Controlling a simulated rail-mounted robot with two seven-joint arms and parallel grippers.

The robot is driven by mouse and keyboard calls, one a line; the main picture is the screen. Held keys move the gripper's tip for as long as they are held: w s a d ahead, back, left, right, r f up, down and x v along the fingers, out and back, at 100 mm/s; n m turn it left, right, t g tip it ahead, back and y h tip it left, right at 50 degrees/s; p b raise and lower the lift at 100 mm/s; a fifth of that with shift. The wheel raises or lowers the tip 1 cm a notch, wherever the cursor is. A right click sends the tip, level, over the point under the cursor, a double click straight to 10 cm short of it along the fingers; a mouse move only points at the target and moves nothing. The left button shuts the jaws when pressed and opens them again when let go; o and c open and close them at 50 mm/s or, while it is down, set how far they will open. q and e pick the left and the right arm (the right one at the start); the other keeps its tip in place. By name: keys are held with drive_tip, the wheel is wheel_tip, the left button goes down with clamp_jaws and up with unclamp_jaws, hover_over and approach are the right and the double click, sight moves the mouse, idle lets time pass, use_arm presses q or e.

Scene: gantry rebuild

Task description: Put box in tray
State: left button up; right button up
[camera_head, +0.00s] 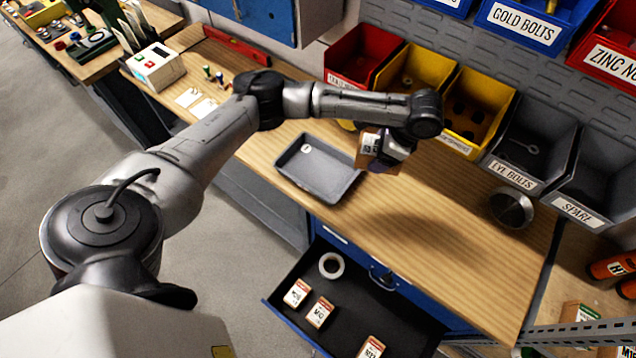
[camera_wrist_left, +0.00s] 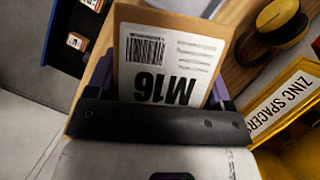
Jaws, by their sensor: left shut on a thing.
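A small brown cardboard box with a white label is in my left gripper (camera_head: 389,152). In the left wrist view the box (camera_wrist_left: 158,68) shows a barcode and the letters M16, upside down, between the fingers. The left gripper is shut on the box (camera_head: 366,150) and holds it close to the right end of the tray. The grey tray (camera_head: 290,171) lies on the wooden bench, with a small round light item inside near its left end. The gripper partly hides the box. My right gripper is not in view.
An open drawer (camera_head: 385,310) below the bench holds several small boxes and a tape roll (camera_head: 331,265). Coloured bins (camera_head: 478,110) line the back of the bench. A metal cup (camera_head: 511,208) stands at the right. The bench front right of the tray is clear.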

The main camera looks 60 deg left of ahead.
use_arm(q)
drive_tip(key=w+a+f+m+t+y+b, duration=0.1)
drive_tip(key=a+f+m+b, duration=0.4)
drive_tip(key=a+f, duration=0.5)
approach(314, 169)
drive_tip(key=shift+s+a+f+n, duration=0.15)
drive_tip(key=shift+a, duration=0.2)
drive_tip(key=shift+s+a+f+n, duration=0.15)
drive_tip(key=shift+a, duration=0.25)
drive_tip(key=shift+s+a+f+t, duration=0.3)
drive_tip(key=shift+s+f, duration=0.1)
drive_tip(key=shift+f, duration=2)
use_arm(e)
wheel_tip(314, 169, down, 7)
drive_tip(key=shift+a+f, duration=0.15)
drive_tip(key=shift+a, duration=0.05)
use_arm(q)
drive_tip(key=o, duration=1.2)
drive_tip(key=shift+f, duration=0.1)
